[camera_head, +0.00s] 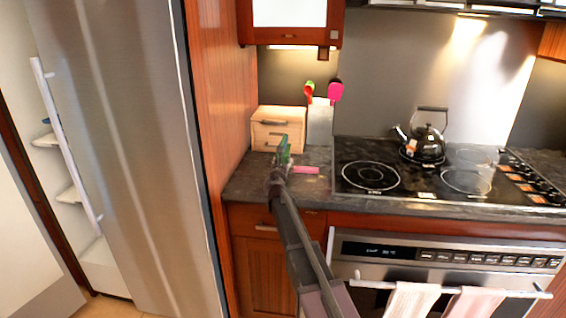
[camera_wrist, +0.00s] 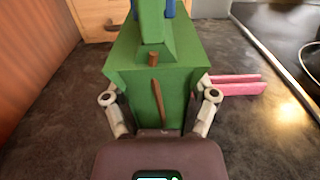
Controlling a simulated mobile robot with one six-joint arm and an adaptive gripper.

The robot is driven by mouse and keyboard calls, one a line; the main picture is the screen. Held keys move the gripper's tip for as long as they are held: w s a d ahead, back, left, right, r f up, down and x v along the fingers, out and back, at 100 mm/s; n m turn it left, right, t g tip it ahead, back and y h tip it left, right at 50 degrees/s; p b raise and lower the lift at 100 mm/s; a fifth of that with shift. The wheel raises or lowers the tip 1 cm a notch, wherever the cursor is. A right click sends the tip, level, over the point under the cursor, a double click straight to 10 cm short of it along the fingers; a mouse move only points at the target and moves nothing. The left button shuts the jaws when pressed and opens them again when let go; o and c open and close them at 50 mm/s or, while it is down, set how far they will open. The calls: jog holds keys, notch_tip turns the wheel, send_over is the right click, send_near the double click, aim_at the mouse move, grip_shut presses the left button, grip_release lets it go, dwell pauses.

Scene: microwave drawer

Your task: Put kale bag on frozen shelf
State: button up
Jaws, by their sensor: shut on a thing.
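My gripper (camera_head: 277,178) is over the counter in front of the wooden drawer box. Its fingers (camera_wrist: 160,103) are shut on the sides of a green, block-shaped package with brown marks, apparently the kale bag (camera_wrist: 140,65). In the head view the green package (camera_head: 283,150) is small and partly hidden by my arm. Whether it touches the counter is unclear. At the far left, white shelves (camera_head: 68,193) show in an open white interior beside the steel fridge door (camera_head: 125,150). I cannot tell which shelf is the frozen one.
A pink item (camera_head: 305,170) lies on the dark counter (camera_head: 255,188), right of the package. The wooden drawer box (camera_head: 278,125) stands behind. The cooktop (camera_head: 400,185) with a black kettle (camera_head: 425,140) is to the right. A wooden side panel (camera_head: 220,110) separates the counter from the fridge.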

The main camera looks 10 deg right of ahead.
jog(key=shift+r+p, duration=1.55)
jog(key=shift+r, duration=0.15)
jog(key=shift+s, duration=0.25)
jog(key=s, duration=0.5)
jog(key=s+r+p, duration=0.1)
jog(key=s, duration=0.9)
jog(key=shift+s+r, duration=0.2)
jog(key=shift+s, duration=0.1)
jog(key=shift+r+p, duration=0.1)
jog(key=shift+p, duration=0.2)
notch_tip(320, 180, up, 23)
jog(key=p, duration=2.3)
jog(key=shift+a, duration=0.1)
